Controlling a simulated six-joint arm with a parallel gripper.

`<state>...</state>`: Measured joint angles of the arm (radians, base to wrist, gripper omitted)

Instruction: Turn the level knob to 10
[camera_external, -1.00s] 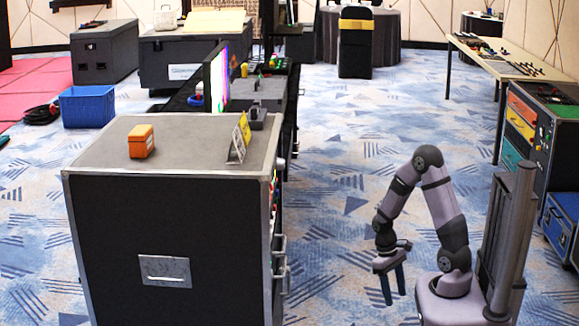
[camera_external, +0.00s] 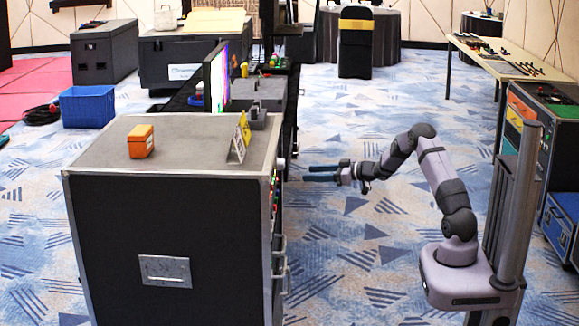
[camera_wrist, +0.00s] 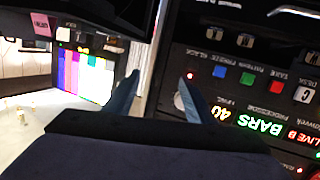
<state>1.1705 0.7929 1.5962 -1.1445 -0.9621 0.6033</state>
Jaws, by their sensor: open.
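My gripper (camera_external: 326,173) is open and empty. In the external view it points left, level, with its blue fingertips just right of the big case's front. In the wrist view, the gripper (camera_wrist: 158,82) shows two blue fingers spread apart. The right finger overlaps a dark control panel (camera_wrist: 210,45). A pale round part, perhaps the level knob (camera_wrist: 179,101), is partly hidden beside that finger. A lit readout (camera_wrist: 223,113) next to it seems to show 40. I cannot read the knob's label or tell its angle.
The panel carries blue, green and red buttons (camera_wrist: 247,79), lit BARS text (camera_wrist: 262,125) and a red light (camera_wrist: 190,75). A colour-bar screen (camera_wrist: 85,75) is at left. The big case (camera_external: 165,240) bears an orange box (camera_external: 140,142). Open carpet lies right of the case.

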